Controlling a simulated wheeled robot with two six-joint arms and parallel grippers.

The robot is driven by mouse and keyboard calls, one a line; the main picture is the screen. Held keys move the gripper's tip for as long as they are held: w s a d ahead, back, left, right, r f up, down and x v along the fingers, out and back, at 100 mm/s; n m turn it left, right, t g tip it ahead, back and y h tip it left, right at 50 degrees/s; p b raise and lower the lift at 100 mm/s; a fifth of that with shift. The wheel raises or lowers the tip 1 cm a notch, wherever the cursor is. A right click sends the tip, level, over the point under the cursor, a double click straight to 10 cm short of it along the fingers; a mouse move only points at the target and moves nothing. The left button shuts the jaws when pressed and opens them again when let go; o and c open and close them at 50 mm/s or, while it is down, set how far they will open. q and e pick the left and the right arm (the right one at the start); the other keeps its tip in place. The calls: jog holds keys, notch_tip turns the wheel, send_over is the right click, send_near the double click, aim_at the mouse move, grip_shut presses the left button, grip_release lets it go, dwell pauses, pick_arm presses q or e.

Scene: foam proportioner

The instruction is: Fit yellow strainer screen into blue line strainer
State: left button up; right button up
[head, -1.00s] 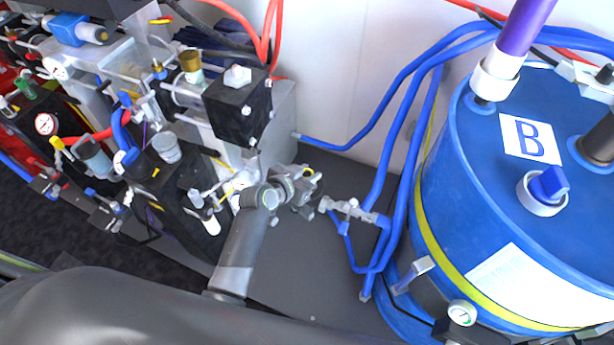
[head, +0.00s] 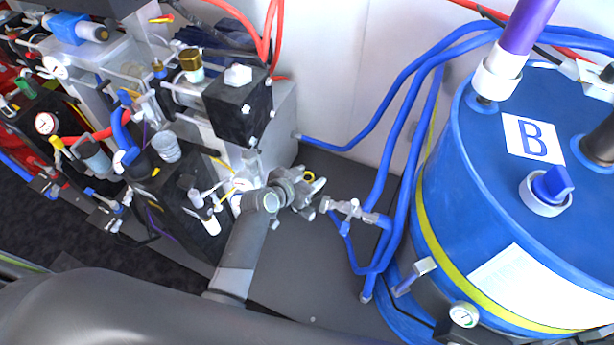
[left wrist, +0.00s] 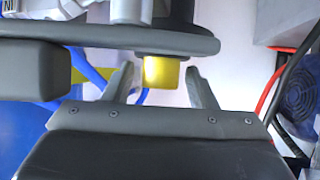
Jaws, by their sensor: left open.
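In the left wrist view a yellow piece (left wrist: 161,72), which looks like the strainer screen, sticks out below a dark round collar (left wrist: 165,52). My left gripper (left wrist: 160,84) is open, with one finger on each side of the yellow piece and a gap on both sides. In the head view my left gripper (head: 312,190) is between the black block and the blue hoses, and a bit of yellow shows at it. Whether the dark collar belongs to the blue line strainer I cannot tell. A metal fitting (head: 350,208) sits on the blue line just right of the gripper. My right gripper is not in view.
The large blue drum marked B (head: 450,215) stands at the right, with blue hoses (head: 392,150) beside it. A black block (head: 238,108) and crowded fittings stand at the left. Bare dark floor plate (head: 300,270) lies below the gripper.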

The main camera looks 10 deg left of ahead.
pick_arm(q)
jog(key=shift+r, duration=0.1)
jog(key=shift+r+p, duration=0.3)
jog(key=shift+p, duration=0.05)
jog(key=v, duration=1.2)
jog(key=shift+f, duration=0.2)
jog(key=s+a+f+n+g+y, duration=0.1)
jog(key=s+a+f+g, duration=0.2)
jog(key=f, duration=0.6)
jog(key=s+a+f+n+g+y, duration=0.1)
jog(key=s+a+f+n+y, duration=0.1)
jog(key=s+f, duration=0.6)
jog(key=s+a+f+n+g+y, duration=0.1)
jog(key=s+a+f, duration=0.15)
jog(key=f, duration=0.85)
jog(key=s+a+f+g, duration=0.1)
jog(key=s+f, duration=0.3)
jog(key=s, duration=0.4)
jog(key=s+a+f+n+g+y, duration=0.1)
jog(key=s+a+f, duration=0.3)
jog(key=s, duration=0.4)
jog(key=s+a+f+g+y, duration=0.1)
jog(key=s+f, duration=0.3)
jog(key=s, duration=0.4)
jog(key=shift+s+a+f+n+g, duration=0.2)
jog(key=shift+a+f+n+g, duration=0.15)
jog(key=shift+a+g, duration=0.45)
jog(key=shift+d, duration=0.15)
